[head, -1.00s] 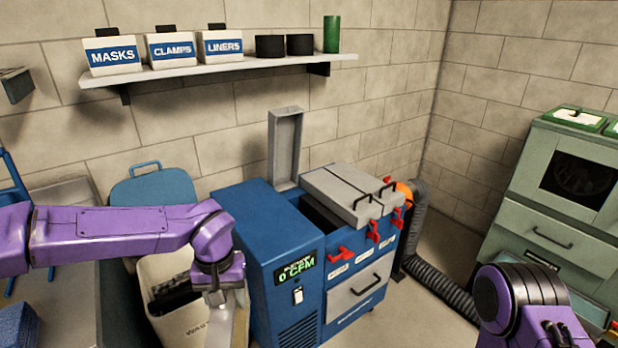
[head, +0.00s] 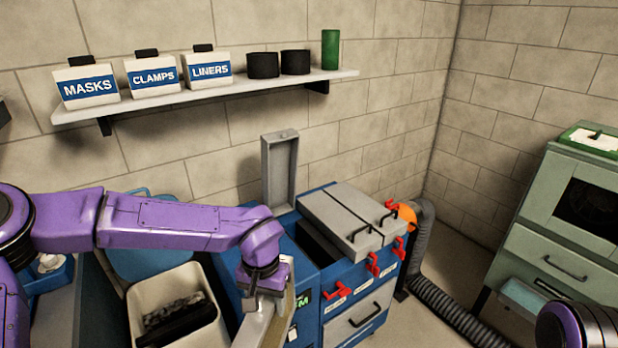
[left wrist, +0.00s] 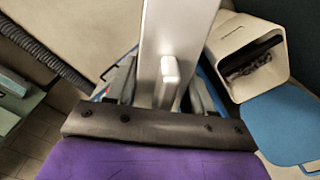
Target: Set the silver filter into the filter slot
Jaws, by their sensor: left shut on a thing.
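My left gripper (head: 264,290) is shut on the silver filter (head: 262,322), a flat pale grey panel hanging below it, its lower part cut off by the frame edge. In the left wrist view the filter (left wrist: 182,28) stands between the fingers, which close around its small handle (left wrist: 170,80). The blue machine (head: 336,272) has an upright open grey lid (head: 280,175) and a dark opening (head: 318,243) beside it, likely the filter slot; its inside is hidden. The filter is in front of the machine, to the left of the opening. My right gripper is out of view.
Two closed grey lids (head: 345,215) with black handles and red latches (head: 338,291) sit right of the opening. A waste bin (head: 148,300) stands left of the machine. A shelf (head: 215,95) runs above. A grey hose (head: 450,305) lies at the right.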

